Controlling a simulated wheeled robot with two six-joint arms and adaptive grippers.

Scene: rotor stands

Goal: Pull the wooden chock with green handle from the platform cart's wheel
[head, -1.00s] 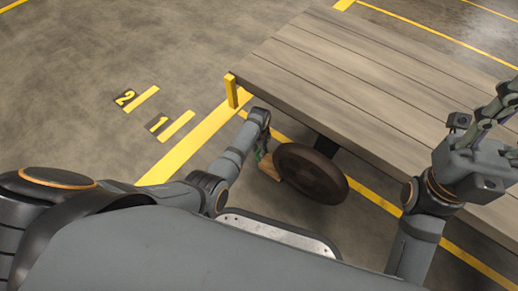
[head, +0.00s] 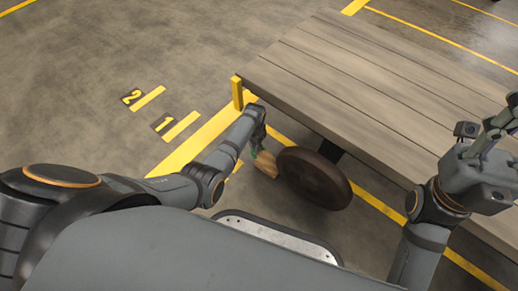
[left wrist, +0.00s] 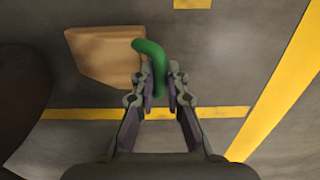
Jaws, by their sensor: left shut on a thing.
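The wooden chock (head: 267,165) with its green handle is just left of the platform cart's dark wheel (head: 314,178). In the left wrist view, the chock (left wrist: 105,60) shows a narrow gap to the wheel (left wrist: 20,90). My left gripper (head: 259,143) is shut on the green handle (left wrist: 150,50), whose lower end runs between the fingertips (left wrist: 160,88). I cannot tell if the chock touches the floor. My right gripper (head: 503,118) is at the right edge, above the cart deck in the picture and partly cut off; its finger opening is unclear.
The cart's plank deck (head: 350,75) spreads over the right side, with a yellow corner post (head: 237,93) near my left forearm. Yellow floor lines (head: 205,140) and bars marked 1 and 2 lie to the left. The floor (head: 60,100) there is clear.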

